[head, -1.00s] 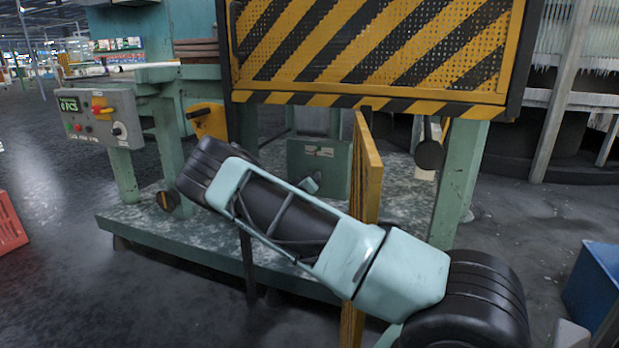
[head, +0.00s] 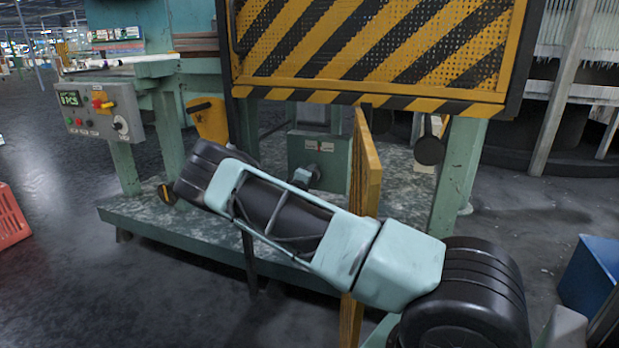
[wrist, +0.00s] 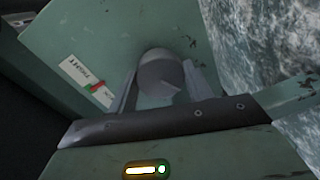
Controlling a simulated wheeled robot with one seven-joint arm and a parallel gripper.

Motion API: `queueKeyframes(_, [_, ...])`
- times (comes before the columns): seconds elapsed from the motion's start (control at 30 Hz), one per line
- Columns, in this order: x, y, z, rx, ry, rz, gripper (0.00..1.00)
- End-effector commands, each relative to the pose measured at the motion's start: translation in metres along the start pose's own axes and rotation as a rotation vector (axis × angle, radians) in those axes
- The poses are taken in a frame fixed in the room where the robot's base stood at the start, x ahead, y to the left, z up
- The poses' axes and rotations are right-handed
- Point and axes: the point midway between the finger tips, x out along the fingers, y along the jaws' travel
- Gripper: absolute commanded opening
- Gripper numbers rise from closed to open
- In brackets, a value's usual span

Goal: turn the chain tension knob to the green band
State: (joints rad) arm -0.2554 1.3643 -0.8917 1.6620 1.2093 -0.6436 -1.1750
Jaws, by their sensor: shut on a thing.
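A grey round knob (wrist: 158,78) sits on a green box in the wrist view, with a notch-like pointer on its lower right side. My gripper (wrist: 161,72) has a finger on each side of it and is shut on it. A white label (wrist: 88,80) with a red patch and a small green mark lies on the box left of the knob; its lettering is hard to read. In the head view the green box (head: 330,150) stands under the machine, with my gripper (head: 306,175) at its front; my arm hides part of it.
A yellow panel (head: 366,170) stands upright close behind my arm. A black-and-yellow striped guard (head: 370,45) hangs above. A control box (head: 100,108) with a green display is at left. A red crate (head: 12,218) and a blue bin (head: 590,285) stand on the floor at the sides.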

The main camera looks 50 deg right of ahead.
Motion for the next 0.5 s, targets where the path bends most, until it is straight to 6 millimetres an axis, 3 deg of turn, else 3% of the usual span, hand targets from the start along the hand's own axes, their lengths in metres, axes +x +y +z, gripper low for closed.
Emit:
queueKeyframes(0.37, [-0.0010, -0.0023, 0.0008, -0.004, -0.002, -0.005, 0.27])
queueKeyframes(0.4, [-0.0010, -0.0023, 0.0008, -0.004, -0.002, -0.005, 0.58])
queueKeyframes(0.47, [-0.0010, -0.0022, 0.0007, -0.004, -0.001, -0.004, 0.72])
queueKeyframes(0.5, [-0.0009, -0.0019, 0.0006, -0.003, -0.001, -0.004, 0.72])
